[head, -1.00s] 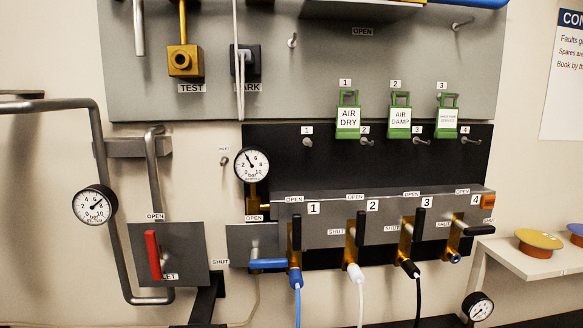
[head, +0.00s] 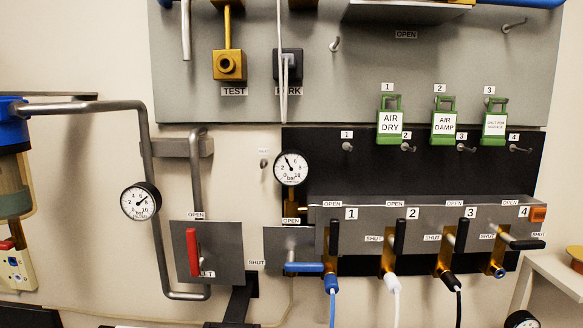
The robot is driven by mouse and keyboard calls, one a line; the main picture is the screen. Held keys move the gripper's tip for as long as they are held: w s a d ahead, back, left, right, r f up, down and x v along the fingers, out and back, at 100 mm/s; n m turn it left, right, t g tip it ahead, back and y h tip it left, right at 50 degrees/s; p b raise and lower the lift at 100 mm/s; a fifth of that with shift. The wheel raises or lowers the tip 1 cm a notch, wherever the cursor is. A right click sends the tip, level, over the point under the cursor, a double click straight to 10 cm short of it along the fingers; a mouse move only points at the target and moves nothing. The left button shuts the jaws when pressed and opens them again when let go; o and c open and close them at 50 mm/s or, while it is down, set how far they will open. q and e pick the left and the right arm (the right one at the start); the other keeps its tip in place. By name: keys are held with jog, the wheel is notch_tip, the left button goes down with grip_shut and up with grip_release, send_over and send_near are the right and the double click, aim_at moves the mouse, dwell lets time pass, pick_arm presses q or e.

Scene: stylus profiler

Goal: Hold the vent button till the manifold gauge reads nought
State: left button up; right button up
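The manifold (head: 420,213) is a grey bar on a black backboard, with outlets numbered 1 to 4. The round white gauge (head: 291,168) stands on a brass fitting at the manifold's left end. Its needle points up and left, near 4, clearly above nought. Neither of my grippers shows in the head view.
Black levers 1 to 3 stand upright; lever 4 (head: 526,244) lies level. The blue lever (head: 304,267) lies level by SHUT. The red lever (head: 193,251) is upright below OPEN. Another gauge (head: 140,202) is at left. Green tags (head: 390,121) hang above. A shelf (head: 553,275) juts at lower right.

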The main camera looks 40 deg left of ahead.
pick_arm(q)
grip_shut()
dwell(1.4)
